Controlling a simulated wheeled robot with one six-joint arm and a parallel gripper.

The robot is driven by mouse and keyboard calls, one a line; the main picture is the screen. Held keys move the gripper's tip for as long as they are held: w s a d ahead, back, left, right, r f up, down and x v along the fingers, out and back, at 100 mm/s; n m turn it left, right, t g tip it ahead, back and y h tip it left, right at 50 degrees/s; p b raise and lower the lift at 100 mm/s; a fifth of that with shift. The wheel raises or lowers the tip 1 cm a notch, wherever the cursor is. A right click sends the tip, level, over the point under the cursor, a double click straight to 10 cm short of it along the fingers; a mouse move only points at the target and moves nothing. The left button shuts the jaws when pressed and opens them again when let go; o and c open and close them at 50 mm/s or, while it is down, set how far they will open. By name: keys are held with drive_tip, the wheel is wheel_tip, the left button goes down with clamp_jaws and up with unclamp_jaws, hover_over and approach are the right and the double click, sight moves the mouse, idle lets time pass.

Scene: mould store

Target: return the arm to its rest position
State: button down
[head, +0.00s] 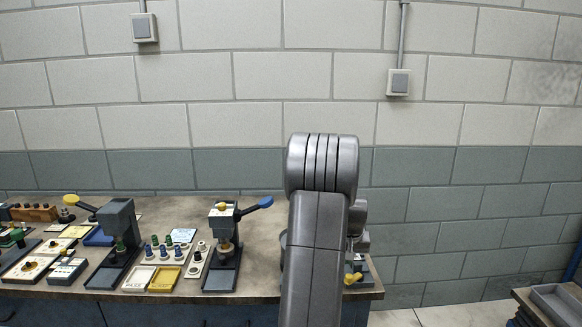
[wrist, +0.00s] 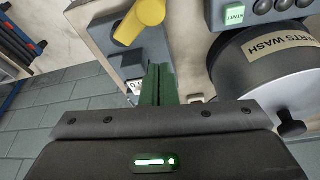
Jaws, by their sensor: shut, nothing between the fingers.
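My arm (head: 318,230) rises in front of the bench in the head view, folded at its upper joint. My gripper (wrist: 158,70) shows in the wrist view as two dark green fingers pressed together, with nothing between them. Its fingers point toward the right end of the bench, near a yellow lever (wrist: 140,20) and a round metal parts wash vessel (wrist: 270,75). I cannot tell how far apart they are. In the head view the fingers are not clearly visible; my arm hides much of that area.
The bench (head: 262,235) holds a blue-handled press (head: 222,245), another press (head: 118,225), a yellow tray (head: 164,279) and several small parts at left. The yellow lever also shows in the head view (head: 352,279). A grey bin (head: 556,302) stands at lower right, across open floor (head: 450,318).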

drive_tip(key=shift+w+a+f+m+h+p, duration=0.1)
drive_tip(key=shift+w+m+h+p, duration=0.15)
drive_tip(key=shift+w+m, duration=0.3)
drive_tip(key=shift+w+a+f+m+h+p, duration=0.15)
drive_tip(key=shift+w+m+p, duration=0.2)
drive_tip(key=shift+m, duration=0.3)
drive_tip(key=shift+w+d+r+m, duration=0.1)
drive_tip(key=shift+d+m, duration=0.05)
drive_tip(key=shift+m, duration=0.15)
